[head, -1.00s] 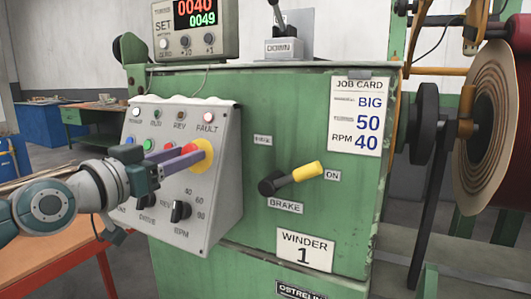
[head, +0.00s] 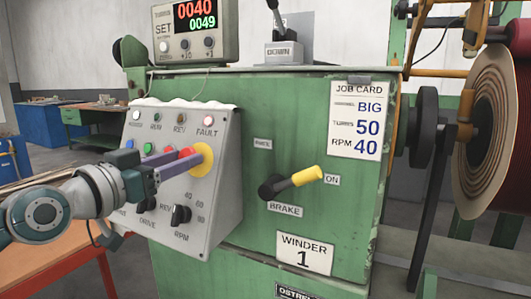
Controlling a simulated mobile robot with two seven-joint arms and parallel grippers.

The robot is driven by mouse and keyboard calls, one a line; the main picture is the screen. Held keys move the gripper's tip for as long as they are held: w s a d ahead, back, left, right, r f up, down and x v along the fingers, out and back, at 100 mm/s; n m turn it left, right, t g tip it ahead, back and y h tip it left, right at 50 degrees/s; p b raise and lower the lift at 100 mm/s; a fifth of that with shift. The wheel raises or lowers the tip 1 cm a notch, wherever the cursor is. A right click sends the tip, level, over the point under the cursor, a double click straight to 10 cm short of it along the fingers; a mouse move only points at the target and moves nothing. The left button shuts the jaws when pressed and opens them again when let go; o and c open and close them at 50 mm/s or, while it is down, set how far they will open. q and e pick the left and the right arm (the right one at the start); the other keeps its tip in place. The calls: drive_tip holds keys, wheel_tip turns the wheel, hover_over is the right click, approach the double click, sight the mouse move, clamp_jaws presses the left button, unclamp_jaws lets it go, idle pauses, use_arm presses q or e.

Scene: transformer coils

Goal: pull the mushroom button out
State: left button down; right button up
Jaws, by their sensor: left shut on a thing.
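The red mushroom button (head: 187,153) stands on a yellow round plate (head: 205,160) at the right side of the sloped grey control panel (head: 218,205). My left gripper (head: 182,158) comes in from the left, and its two purple fingers are shut on the button. The fingers hide part of the button, and how far it stands out from the plate is hard to tell. My right gripper is not in view.
The panel carries lamps, including the fault lamp (head: 207,121), and black knobs such as the RPM knob (head: 181,215). The brake lever (head: 292,181) with a yellow handle is to the right. A counter box (head: 180,32) stands above. An orange bench (head: 75,260) is at lower left.

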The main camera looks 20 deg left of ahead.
use_arm(q)
drive_tip(key=shift+s+r, duration=0.15)
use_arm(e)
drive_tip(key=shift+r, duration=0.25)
use_arm(q)
drive_tip(key=shift+c, duration=1.5)
unclamp_jaws()
drive_tip(key=shift+s, duration=0.1)
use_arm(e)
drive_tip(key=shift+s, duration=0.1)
use_arm(q)
drive_tip(key=s+p, duration=0.1)
drive_tip(key=s, duration=0.9)
drive_tip(key=shift+a+p, duration=0.4)
drive_tip(key=shift+a, duration=0.05)
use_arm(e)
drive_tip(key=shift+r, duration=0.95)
